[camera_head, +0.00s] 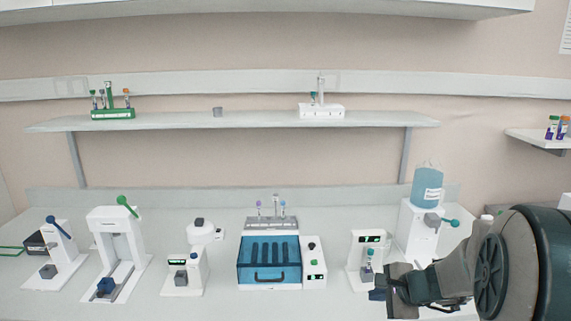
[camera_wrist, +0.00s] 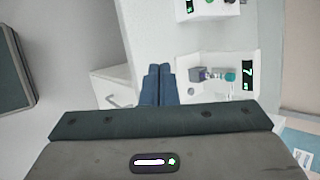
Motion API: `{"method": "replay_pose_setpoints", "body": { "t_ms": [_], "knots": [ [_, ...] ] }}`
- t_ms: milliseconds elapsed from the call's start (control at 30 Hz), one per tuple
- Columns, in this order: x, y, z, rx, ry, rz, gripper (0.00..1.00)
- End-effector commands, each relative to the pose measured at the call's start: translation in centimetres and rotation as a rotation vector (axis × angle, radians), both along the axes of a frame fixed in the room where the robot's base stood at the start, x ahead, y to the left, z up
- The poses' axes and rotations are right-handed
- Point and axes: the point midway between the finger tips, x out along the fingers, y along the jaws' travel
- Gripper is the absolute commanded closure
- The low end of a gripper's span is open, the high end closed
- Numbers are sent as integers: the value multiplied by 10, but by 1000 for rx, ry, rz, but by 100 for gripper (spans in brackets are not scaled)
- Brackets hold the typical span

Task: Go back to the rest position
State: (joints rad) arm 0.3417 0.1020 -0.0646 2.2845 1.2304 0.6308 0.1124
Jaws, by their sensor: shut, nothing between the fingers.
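My gripper (camera_head: 378,294) is at the lower right in the head view, at the front of the bench. Its two blue fingers (camera_wrist: 159,84) are together with nothing between them in the wrist view. A small white device (camera_head: 367,258) with a green lit display stands just behind the gripper in the head view. A tube with a teal cap (camera_head: 369,254) is in that device. The device (camera_wrist: 240,82) also shows right of the fingers in the wrist view, apart from them. My arm hides part of the bench's right end.
A white dispenser with a blue bottle (camera_head: 427,188) stands behind my arm. A blue-lidded box (camera_head: 270,261) is mid-bench, with several white devices to its left. A wall shelf (camera_head: 180,123) holds a green tube rack (camera_head: 113,114) and a white rack (camera_head: 321,111).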

Motion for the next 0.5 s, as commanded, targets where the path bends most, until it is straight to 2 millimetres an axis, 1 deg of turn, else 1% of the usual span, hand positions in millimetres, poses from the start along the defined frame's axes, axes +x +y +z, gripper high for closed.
{"method": "replay_pose_setpoints", "body": {
  "t_ms": [33,67,167,200,267,300,367,400,500],
  "knots": [
    [-9,13,8,-36,-11,75,100],
    [-15,21,12,-62,-15,122,100],
    [-41,47,26,-166,-30,311,100],
    [-55,57,30,-217,-34,398,100],
    [-75,70,36,-296,-41,524,100],
    [-89,76,39,-349,-43,606,100],
    [-110,83,43,-436,-45,725,100],
    [-123,86,45,-494,-45,800,100],
    [-154,87,49,-646,-40,977,100]
  ]
}}
